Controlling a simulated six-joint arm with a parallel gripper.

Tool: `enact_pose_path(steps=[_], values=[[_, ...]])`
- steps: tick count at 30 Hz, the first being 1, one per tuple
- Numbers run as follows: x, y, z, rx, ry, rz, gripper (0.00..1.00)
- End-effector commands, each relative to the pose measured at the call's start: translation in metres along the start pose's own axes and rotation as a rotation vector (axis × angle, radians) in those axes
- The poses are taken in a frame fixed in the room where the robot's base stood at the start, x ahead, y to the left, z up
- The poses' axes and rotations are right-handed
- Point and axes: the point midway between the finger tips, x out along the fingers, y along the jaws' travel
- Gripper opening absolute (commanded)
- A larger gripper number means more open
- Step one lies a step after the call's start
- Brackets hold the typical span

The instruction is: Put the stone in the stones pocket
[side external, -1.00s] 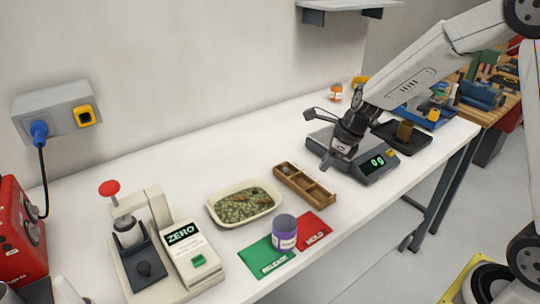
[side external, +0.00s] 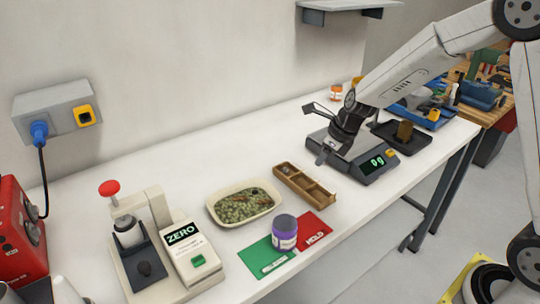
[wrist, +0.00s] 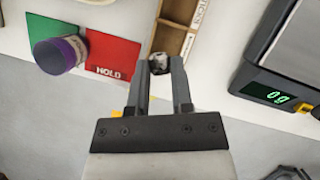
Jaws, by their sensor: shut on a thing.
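My gripper (wrist: 160,66) is shut on a small grey-and-dark stone (wrist: 159,62), which shows between the fingertips in the wrist view. The wooden tray with pockets (wrist: 190,43) lies just beyond the fingertips, and the stone appears over or beside its near-left edge; I cannot tell its height. In the side view, my gripper (side external: 322,158) is near the scale's left edge, behind the wooden tray (side external: 318,198); the stone cannot be made out there. The tray carries white labels, too small or cut off to read surely.
A scale (side external: 372,165) reading 0 g stands right of the tray. A dish of green pellets (side external: 243,206) is to its left. A dark tray (side external: 386,133) is behind the scale.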

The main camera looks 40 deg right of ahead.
Motion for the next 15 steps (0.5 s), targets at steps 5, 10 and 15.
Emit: enact_pose_path(steps=[5,10,15], values=[[0.018,-0.010,0.014,-0.002,0.002,0.001,0.04],[0.035,-0.019,0.028,-0.001,0.002,0.001,0.04],[0.051,-0.029,0.043,-0.001,0.001,0.001,0.04]])
